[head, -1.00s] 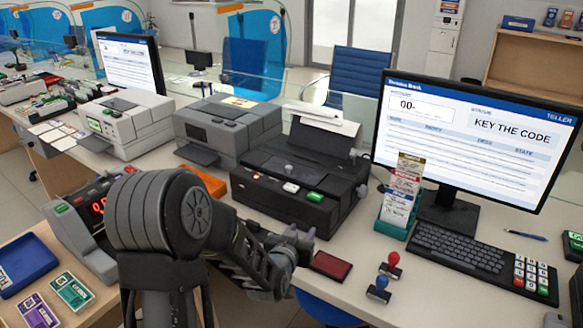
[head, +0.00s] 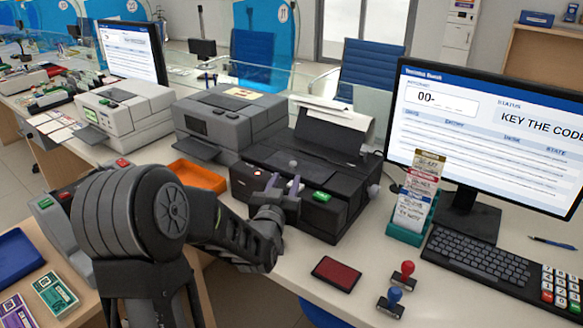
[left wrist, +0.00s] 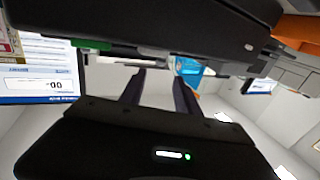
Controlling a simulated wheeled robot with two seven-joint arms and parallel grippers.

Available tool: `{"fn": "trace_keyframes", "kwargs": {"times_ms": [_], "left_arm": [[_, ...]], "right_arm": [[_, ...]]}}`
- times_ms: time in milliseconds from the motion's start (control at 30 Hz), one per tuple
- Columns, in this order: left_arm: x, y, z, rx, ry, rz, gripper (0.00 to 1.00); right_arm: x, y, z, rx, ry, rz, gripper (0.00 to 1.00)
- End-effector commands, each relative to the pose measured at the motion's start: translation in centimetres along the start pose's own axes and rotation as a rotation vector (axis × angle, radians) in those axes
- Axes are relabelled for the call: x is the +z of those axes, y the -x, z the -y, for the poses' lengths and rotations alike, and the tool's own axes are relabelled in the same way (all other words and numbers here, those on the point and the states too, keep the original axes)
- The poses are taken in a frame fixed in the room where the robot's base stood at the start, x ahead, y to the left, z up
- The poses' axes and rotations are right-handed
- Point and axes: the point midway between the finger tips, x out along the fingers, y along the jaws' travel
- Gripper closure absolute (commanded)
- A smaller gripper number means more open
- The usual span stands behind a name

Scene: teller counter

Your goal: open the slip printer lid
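The black printer (head: 330,205), which I take for the slip printer, stands on the counter in the middle of the head view. A dark panel (head: 328,135) slopes up at its back, with white paper behind. Its flat front top looks closed, with a small grey knob (head: 292,163) on it. A green button (head: 322,197) is on its front right. My left gripper (head: 283,183) is open and empty at the printer's front, fingers up; contact is unclear. In the left wrist view the two fingers (left wrist: 160,92) are apart below the black printer body (left wrist: 150,22). My right gripper is not in view.
A grey printer (head: 225,120) and an orange tray (head: 198,176) lie left of the black printer.

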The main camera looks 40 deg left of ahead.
Motion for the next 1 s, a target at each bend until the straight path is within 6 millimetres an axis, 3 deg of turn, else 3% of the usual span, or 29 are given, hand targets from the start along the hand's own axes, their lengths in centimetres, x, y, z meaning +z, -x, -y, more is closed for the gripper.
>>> {"fn": "trace_keyframes", "kwargs": {"times_ms": [500, 867, 1000], "left_arm": [[-0.1, -6.8, 0.0, 0.000, -0.002, 0.000, 0.61], [0.0, -7.4, 0.0, 0.000, 0.000, 0.000, 0.61], [0.0, -7.4, 0.0, 0.000, 0.000, 0.000, 0.72]], "right_arm": [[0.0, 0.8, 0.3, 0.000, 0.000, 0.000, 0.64], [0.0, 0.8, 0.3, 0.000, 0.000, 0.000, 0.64], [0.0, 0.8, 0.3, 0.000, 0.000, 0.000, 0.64]]}}
